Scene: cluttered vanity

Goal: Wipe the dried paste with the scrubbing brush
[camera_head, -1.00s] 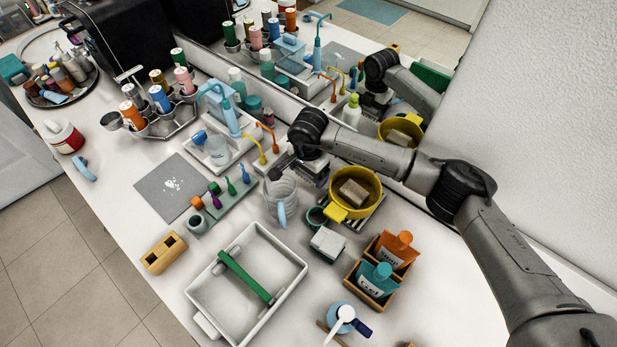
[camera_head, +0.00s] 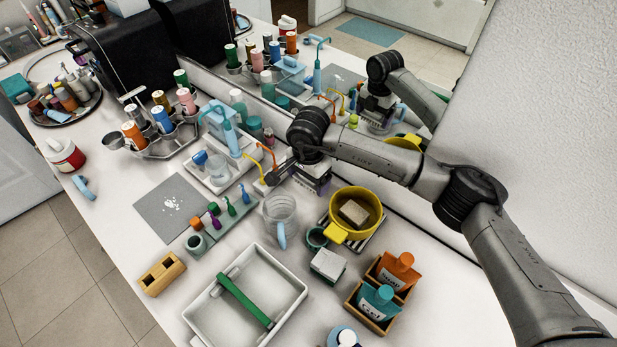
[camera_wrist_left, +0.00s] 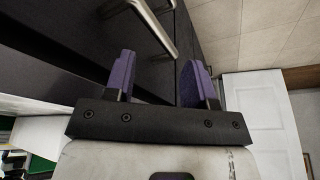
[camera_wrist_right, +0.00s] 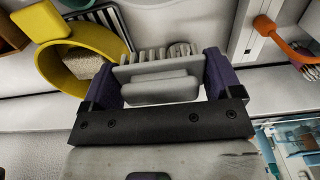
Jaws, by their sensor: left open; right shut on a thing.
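The dried paste (camera_head: 173,204) shows as white specks on a grey mat (camera_head: 150,217) at the left of the counter. My right gripper (camera_wrist_right: 165,78) is shut on the grey scrubbing brush (camera_wrist_right: 160,90), whose bristles point away from the wrist. In the head view this gripper (camera_head: 312,182) is at the back of the counter, behind the clear pitcher and left of the yellow bowl, well to the right of the paste. The brush is largely hidden there. My left gripper (camera_wrist_left: 160,78) is open and empty, away from the counter, facing dark drawer fronts.
The clear pitcher (camera_head: 281,212), toothbrush stand (camera_head: 220,228) and blue tap unit (camera_head: 222,165) stand between my right gripper and the mat. The yellow bowl (camera_head: 340,208) is at right, the white tray (camera_head: 285,312) in front. A wooden holder (camera_head: 162,273) stands near the front edge. The mirror runs behind.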

